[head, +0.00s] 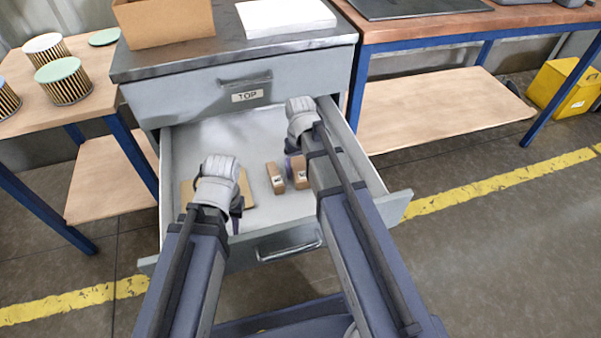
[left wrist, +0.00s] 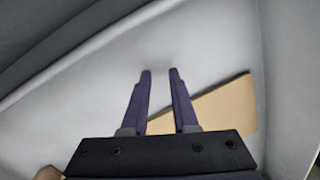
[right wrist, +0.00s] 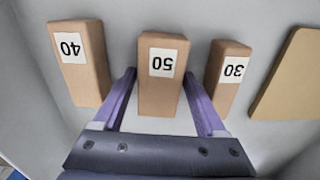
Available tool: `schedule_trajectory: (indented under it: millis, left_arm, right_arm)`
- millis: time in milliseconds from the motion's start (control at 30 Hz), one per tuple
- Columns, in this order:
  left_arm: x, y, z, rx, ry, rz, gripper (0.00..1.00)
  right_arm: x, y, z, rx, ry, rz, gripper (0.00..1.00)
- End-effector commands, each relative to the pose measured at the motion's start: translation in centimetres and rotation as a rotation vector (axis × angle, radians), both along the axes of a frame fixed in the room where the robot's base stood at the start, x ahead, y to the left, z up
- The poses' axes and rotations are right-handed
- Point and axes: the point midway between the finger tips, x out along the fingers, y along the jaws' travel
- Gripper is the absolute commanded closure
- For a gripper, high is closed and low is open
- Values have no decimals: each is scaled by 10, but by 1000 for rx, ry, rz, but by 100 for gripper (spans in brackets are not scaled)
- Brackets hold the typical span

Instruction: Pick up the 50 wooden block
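The 50 block (right wrist: 160,85) is a brown wooden block with a white label, standing between the 40 block (right wrist: 78,62) and the 30 block (right wrist: 230,75) in the right wrist view. In the head view the 50 block (head: 299,173) is partly covered by my right arm. My right gripper (right wrist: 160,72) is open, with one finger on each side of the 50 block; I cannot tell whether they touch it. My left gripper (left wrist: 160,73) is open and empty above the drawer floor, by a flat tan piece (left wrist: 220,110). The 30 block also shows in the head view (head: 275,178).
A cardboard box (head: 168,22) and white paper stack (head: 285,15) lie on the cabinet. Filter cartridges (head: 62,80) stand on the left table. The drawer floor left of the 30 block has free room.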

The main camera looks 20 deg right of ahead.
Motion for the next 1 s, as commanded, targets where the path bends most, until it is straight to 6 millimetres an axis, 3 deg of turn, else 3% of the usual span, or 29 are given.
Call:
schedule_trajectory:
  millis: [67, 600, 1000]
  left_arm:
    - [0, 0, 0, 0, 0, 0, 73]
    - [0, 0, 0, 0, 0, 0, 73]
    - [0, 0, 6, -1, 0, 0, 73]
  right_arm:
    - [0, 0, 0, 0, 0, 0, 36]
    - [0, 0, 0, 0, 0, 0, 97]
    - [0, 0, 6, 0, 0, 0, 99]
